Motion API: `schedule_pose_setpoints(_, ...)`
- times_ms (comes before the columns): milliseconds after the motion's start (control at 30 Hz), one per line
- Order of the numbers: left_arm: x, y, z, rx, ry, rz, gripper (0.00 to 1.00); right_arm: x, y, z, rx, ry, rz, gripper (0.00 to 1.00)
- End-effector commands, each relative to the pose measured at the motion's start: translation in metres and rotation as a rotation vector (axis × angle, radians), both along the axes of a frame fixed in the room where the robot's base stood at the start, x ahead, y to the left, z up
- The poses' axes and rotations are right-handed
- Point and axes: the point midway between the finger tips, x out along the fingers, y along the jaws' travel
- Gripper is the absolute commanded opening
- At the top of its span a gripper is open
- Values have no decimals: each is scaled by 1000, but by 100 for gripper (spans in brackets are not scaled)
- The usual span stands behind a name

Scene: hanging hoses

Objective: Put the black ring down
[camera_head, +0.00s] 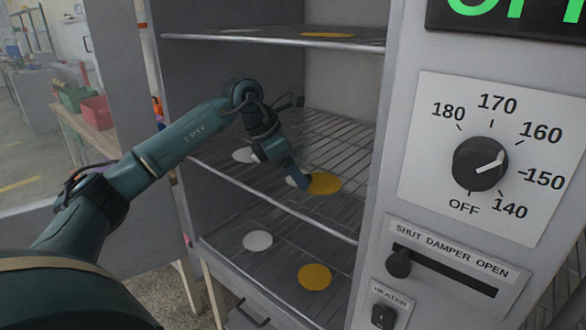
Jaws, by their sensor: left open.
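My left arm reaches into the open cabinet from the left. My right gripper is not in view.
Shelves above (280,40) and below (285,260) bound the space around my arm. The lower one carries a white disc (257,240) and a yellow disc (314,277). The cabinet's right front, with a dial (480,163) and damper slider (399,263), stands close by.

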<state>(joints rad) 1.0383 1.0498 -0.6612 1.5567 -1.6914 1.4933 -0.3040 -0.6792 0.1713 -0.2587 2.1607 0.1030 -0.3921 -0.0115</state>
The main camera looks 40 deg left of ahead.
Motion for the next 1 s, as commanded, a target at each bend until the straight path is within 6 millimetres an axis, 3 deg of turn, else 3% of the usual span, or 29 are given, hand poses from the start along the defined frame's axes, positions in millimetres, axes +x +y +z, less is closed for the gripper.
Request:
schedule_pose_setpoints(500, -27, 21, 62, -1, -2, 1, 70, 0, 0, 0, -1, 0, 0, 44)
schedule_pose_setpoints(1000, -29, 23, 66, -1, -1, 0, 70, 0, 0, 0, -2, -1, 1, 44)
